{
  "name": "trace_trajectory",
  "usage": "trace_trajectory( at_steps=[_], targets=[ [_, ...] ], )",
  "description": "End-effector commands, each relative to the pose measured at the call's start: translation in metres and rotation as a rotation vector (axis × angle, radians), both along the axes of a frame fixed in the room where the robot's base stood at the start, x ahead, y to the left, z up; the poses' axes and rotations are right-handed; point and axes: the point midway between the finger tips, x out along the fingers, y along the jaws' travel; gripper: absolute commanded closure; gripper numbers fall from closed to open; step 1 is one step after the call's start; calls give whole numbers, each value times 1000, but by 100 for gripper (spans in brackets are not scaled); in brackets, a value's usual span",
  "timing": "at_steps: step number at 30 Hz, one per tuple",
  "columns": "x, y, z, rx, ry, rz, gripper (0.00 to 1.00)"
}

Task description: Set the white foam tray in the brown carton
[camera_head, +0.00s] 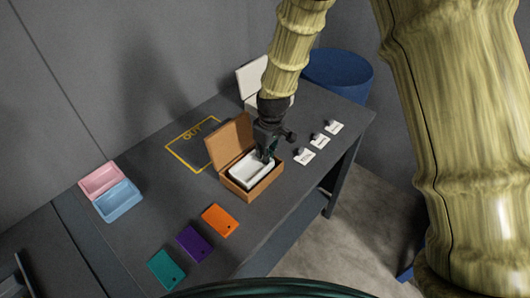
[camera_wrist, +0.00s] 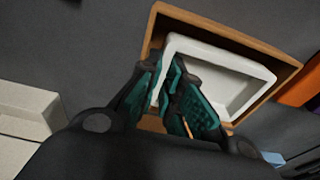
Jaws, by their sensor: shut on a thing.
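The white foam tray (camera_head: 245,174) lies inside the open brown carton (camera_head: 252,191), whose lid (camera_head: 230,142) stands up at the back left. In the wrist view the tray (camera_wrist: 252,88) fits within the carton walls (camera_wrist: 232,36), slightly askew. My gripper (camera_head: 266,156) reaches down over the carton's right part and is shut on the tray's rim. In the wrist view my gripper's green fingers (camera_wrist: 170,100) pinch that rim from both sides. I cannot tell whether the tray's underside touches the carton floor.
Behind stands a white open box (camera_head: 253,78). A yellow-framed "OUT" area (camera_head: 190,143) is bare. Pink (camera_head: 102,179) and blue (camera_head: 117,201) trays lie left. Orange (camera_head: 220,220), purple (camera_head: 193,243) and teal (camera_head: 166,269) plates lie in front. Several small labelled items (camera_head: 319,140) sit right.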

Motion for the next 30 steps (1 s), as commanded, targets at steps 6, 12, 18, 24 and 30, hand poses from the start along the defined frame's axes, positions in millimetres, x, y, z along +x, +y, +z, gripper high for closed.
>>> trace_trajectory(
  at_steps=[6,12,18,24,30],
  targets=[
    [0,0,-1,0,0,0,100],
    [0,0,-5,0,0,0,100],
    [-1,0,-10,1,1,0,100],
    [-1,0,-10,0,0,0,100],
    [-1,0,-10,0,0,0,100]
  ],
)
